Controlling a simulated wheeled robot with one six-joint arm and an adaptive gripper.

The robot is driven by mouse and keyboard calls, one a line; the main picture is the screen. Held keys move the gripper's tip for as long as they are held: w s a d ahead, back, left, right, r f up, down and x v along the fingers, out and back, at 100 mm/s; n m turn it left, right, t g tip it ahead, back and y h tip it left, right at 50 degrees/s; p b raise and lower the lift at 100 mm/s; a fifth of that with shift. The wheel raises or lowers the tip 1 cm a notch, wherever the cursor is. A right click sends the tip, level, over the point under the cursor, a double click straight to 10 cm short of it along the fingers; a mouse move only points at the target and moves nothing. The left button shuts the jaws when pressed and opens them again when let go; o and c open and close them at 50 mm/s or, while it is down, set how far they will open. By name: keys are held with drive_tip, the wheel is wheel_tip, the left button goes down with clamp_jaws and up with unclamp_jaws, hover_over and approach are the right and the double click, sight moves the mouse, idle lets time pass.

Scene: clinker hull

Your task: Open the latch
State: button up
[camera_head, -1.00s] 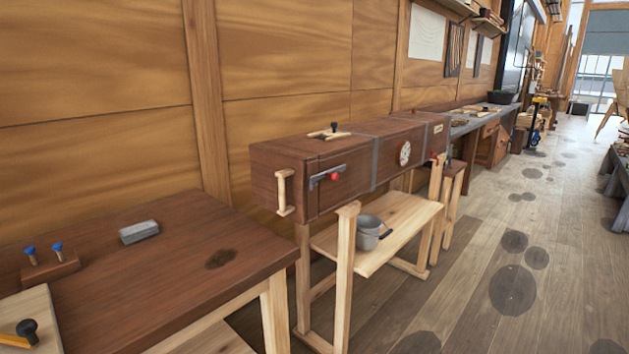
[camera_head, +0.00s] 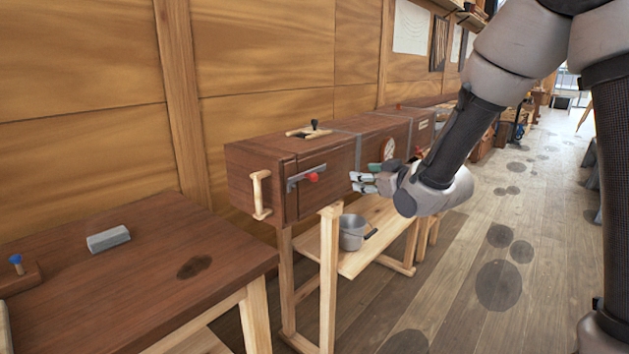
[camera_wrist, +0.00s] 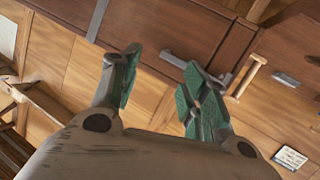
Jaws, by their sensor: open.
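The latch is a dark grey bar (camera_head: 300,178) with a red knob (camera_head: 313,177), set on the front of a long dark wooden box (camera_head: 335,160) in the head view. The bar lies nearly level across the seam of a small door panel. My gripper (camera_head: 360,183) is open and empty, in front of the box and a little right of the red knob, apart from it. In the wrist view, the jaws of my gripper (camera_wrist: 160,72) are spread, and the grey latch bar (camera_wrist: 178,58) shows partly behind one finger. The red knob is not visible there.
A pale wooden handle (camera_head: 261,194) sits at the box's left end. A small black-knobbed lever (camera_head: 314,128) stands on top. A grey pot (camera_head: 352,232) stands on the shelf below. A dark table (camera_head: 150,280) with a grey block (camera_head: 108,239) is at left.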

sight(316, 179)
drive_tip(key=w+a+f+y, duration=0.1)
drive_tip(key=a, duration=0.3)
drive_tip(key=w+a+f+n+y, duration=0.1)
drive_tip(key=w+a+y, duration=0.1)
drive_tip(key=a, duration=0.3)
drive_tip(key=w+a+n+y, duration=0.1)
drive_tip(key=w+a, duration=0.1)
drive_tip(key=a, duration=0.2)
drive_tip(key=shift+w+a+f+t, duration=0.15)
drive_tip(key=shift+a+f+t, duration=0.15)
drive_tip(key=shift+a+f, duration=0.1)
drive_tip(key=shift+d, duration=0.1)
clamp_jaws()
